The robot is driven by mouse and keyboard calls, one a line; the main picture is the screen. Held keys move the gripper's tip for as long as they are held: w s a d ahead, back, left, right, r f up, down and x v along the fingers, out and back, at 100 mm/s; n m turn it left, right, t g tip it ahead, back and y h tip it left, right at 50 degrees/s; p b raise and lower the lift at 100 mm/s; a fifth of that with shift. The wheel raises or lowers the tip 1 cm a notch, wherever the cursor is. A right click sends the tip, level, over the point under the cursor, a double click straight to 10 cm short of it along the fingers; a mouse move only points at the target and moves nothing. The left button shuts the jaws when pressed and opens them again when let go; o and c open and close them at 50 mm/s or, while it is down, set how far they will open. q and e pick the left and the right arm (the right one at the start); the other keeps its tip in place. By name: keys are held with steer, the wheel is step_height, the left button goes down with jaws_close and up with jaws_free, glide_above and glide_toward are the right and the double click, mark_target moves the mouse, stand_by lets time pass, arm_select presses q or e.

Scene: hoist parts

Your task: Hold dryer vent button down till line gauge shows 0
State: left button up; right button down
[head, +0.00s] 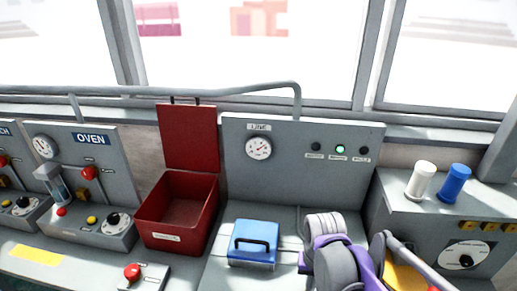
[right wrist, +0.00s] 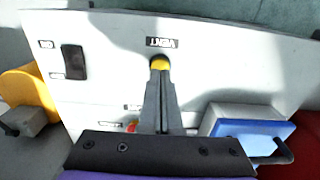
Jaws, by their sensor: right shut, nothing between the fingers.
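The yellow vent button (right wrist: 160,63) sits under the VENT label on a pale panel (right wrist: 110,75) in the right wrist view. My right gripper (right wrist: 159,82) is shut and empty, its fingertips at the near edge of the button. They seem to touch it; how far the button is pressed I cannot tell. In the head view my purple and grey right arm hides the fingers and button. The line gauge (head: 258,148) is a white dial on the grey back panel; its needle is too small to read exactly. My left gripper is out of view.
A green lamp (head: 340,149) is lit between two dark ones. A blue handled block (head: 253,243) and an open red box (head: 178,239) stand left of my right arm. A black rocker switch (right wrist: 73,62) is on the vent panel.

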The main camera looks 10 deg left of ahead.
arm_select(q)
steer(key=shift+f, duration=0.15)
arm_select(e)
steer(key=shift+f, duration=0.2)
steer(key=shift+f+b, duration=0.75)
steer(key=shift+f, duration=0.15)
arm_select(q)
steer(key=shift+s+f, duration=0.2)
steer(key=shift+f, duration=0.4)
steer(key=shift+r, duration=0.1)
arm_select(e)
steer(key=shift+r, duration=0.15)
stand_by(1.5)
steer(key=shift+r+p, duration=2.3)
steer(key=shift+r, duration=1.1)
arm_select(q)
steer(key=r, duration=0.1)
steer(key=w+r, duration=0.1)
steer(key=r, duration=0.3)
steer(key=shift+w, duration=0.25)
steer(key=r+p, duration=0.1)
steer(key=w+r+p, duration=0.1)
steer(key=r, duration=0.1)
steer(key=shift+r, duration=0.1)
arm_select(e)
steer(key=s+r, duration=0.3)
steer(key=s, duration=0.7)
steer(key=shift+d, duration=0.45)
